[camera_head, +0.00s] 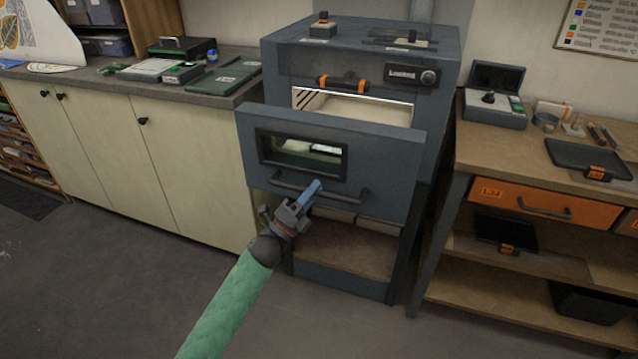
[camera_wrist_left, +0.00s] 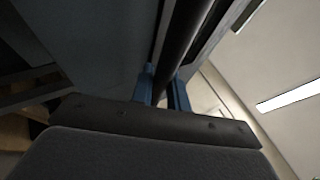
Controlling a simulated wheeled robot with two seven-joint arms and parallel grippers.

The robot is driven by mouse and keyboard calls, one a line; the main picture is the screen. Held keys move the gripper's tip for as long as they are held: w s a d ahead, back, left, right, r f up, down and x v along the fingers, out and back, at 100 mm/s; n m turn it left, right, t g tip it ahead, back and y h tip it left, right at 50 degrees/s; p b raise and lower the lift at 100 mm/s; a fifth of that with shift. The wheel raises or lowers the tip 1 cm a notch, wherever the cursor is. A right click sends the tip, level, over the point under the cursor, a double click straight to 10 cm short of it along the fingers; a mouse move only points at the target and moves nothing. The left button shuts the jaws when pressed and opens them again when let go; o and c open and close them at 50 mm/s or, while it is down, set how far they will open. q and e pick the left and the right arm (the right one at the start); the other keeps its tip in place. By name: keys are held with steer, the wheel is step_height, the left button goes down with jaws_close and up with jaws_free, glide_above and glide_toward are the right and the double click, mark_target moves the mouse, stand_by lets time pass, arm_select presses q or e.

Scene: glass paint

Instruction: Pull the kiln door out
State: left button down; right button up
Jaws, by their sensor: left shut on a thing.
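The kiln (camera_head: 290,67) is a blue-grey cabinet at the centre of the head view. Its door (camera_head: 388,147), with a small window (camera_head: 302,150), stands forward of the body, and the pale chamber (camera_head: 360,107) shows above its top edge. A dark bar handle (camera_head: 343,201) runs across the lower part of the door. My left gripper (camera_head: 312,190) is shut on the handle near its middle. In the left wrist view its blue fingers (camera_wrist_left: 162,88) sit on either side of the dark bar (camera_wrist_left: 184,35). My right gripper is not in view.
A pale cabinet (camera_head: 110,150) with a grey counter stands left of the kiln. A wooden workbench (camera_head: 555,150) with an orange drawer (camera_head: 540,203) stands close on the right. The floor (camera_head: 120,270) in front is clear.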

arm_select(q)
steer(key=s+a, duration=0.3)
steer(key=s, duration=0.7)
steer(key=s+a+b, duration=0.1)
steer(key=s+a, duration=0.2)
steer(key=s, duration=0.7)
steer(key=shift+s+a, duration=0.2)
steer(key=shift+a, duration=0.1)
steer(key=c, duration=1.5)
jaws_free()
steer(key=shift+o, duration=0.7)
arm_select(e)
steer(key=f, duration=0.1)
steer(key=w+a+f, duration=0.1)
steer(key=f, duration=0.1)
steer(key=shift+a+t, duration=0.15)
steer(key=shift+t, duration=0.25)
arm_select(q)
steer(key=b+v, duration=0.2)
steer(key=v, duration=0.6)
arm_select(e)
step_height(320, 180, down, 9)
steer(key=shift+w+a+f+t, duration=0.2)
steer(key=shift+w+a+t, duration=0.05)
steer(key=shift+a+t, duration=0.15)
